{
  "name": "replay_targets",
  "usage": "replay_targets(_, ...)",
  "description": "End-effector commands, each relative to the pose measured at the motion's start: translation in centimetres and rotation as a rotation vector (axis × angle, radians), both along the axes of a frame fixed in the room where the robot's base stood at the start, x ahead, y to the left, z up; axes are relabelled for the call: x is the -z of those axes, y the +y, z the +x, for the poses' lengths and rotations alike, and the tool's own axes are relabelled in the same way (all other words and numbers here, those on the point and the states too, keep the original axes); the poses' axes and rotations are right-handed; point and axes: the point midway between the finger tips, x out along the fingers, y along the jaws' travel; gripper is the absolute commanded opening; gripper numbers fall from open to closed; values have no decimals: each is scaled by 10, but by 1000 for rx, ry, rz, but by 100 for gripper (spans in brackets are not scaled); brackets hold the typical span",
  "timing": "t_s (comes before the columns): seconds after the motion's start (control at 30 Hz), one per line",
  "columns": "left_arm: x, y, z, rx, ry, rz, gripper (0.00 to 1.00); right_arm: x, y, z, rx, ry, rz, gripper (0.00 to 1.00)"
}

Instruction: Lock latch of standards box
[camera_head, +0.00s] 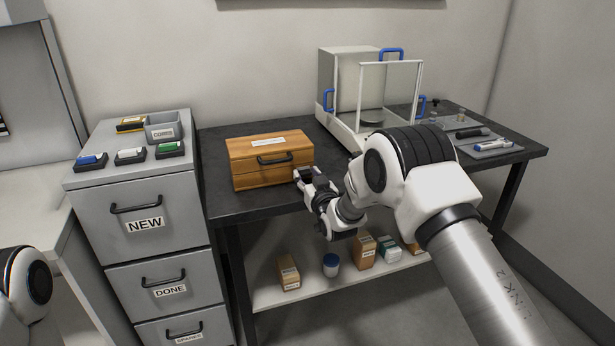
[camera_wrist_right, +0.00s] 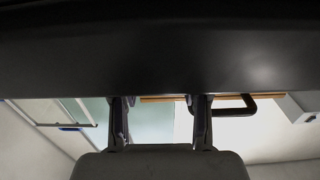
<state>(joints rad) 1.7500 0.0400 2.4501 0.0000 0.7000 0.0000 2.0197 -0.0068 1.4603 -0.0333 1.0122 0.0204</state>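The wooden standards box (camera_head: 250,179) sits on the left part of the dark table, its lid down, with a pale label on top and a black handle (camera_head: 275,158) on the front. My right gripper (camera_head: 306,176) is at the box's front right corner; I cannot tell whether it touches. In the right wrist view its two fingers (camera_wrist_right: 160,125) stand apart with nothing visible between them. A strip of the box's wood (camera_wrist_right: 175,97) and the black handle (camera_wrist_right: 240,105) show behind and beside the fingers. No latch can be made out. My left gripper is out of view.
A balance with a glass shield (camera_head: 345,90) stands right of the box. Pens lie on a grey tray (camera_head: 495,150) at the right. A grey drawer cabinet (camera_head: 140,190) with small cases on top is at the left. Several small containers stand on the lower shelf (camera_head: 310,293).

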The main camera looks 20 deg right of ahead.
Motion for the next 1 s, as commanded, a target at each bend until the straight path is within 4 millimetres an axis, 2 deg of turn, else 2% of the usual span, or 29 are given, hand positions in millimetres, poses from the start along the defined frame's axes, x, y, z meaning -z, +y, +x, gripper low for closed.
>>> replay_targets(0.03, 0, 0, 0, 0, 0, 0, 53, 0, 0, 0, 0, 0, 0, 18)
replay_targets(0.1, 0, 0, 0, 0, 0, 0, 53, 0, 0, 0, 0, 0, 0, 0)
replay_targets(0.57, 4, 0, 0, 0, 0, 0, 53, 2, 0, 0, 0, -1, -66, 0)
replay_targets(1.0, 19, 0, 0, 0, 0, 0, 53, 2, 1, 0, 0, -13, -368, 0)
